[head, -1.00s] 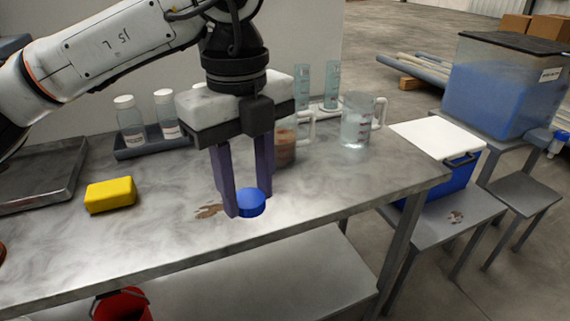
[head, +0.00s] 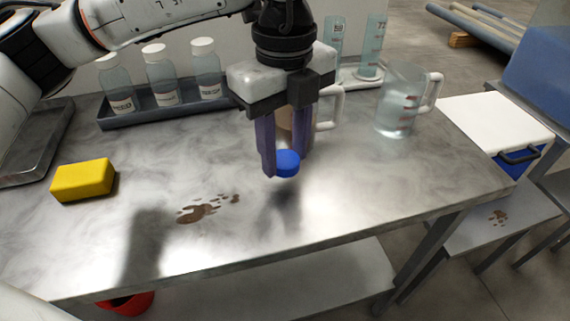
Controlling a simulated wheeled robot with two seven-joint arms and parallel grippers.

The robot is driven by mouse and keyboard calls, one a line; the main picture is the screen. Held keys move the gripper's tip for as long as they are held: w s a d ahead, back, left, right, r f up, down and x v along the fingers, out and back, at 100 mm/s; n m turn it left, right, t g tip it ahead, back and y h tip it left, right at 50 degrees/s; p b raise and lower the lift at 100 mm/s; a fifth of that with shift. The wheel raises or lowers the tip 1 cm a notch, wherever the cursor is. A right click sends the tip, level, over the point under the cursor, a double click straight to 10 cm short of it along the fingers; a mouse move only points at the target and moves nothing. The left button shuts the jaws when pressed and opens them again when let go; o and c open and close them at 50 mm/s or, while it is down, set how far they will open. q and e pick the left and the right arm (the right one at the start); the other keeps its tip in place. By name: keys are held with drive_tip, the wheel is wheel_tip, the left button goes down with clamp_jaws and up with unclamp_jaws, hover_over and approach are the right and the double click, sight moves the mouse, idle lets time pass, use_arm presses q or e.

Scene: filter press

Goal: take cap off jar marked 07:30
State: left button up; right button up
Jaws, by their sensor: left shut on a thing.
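My left gripper (head: 281,168) is shut on a blue cap (head: 287,163) and holds it above the bench (head: 345,205). No jar shows under the cap. Three jars with white caps stand in a dark tray (head: 130,120) at the back left: a left jar (head: 118,85), a middle jar (head: 162,78) and a right jar (head: 206,70). Their labels are too small to read surely, so I cannot tell which is marked 07:30. My right gripper is not in view.
A yellow sponge (head: 82,180) lies at the left, and a brown spill (head: 205,208) marks the bench. A clear jug (head: 398,105) stands right of my gripper. Another handled jug (head: 330,108) is partly hidden behind it. The front right of the bench is clear.

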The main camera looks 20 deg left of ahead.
sight(285, 158)
use_arm(q)
drive_tip(key=shift+f, duration=1.75)
drive_tip(key=shift+f, duration=0.1)
drive_tip(key=o, duration=0.8)
drive_tip(key=shift+c, duration=0.2)
drive_tip(key=o, duration=0.4)
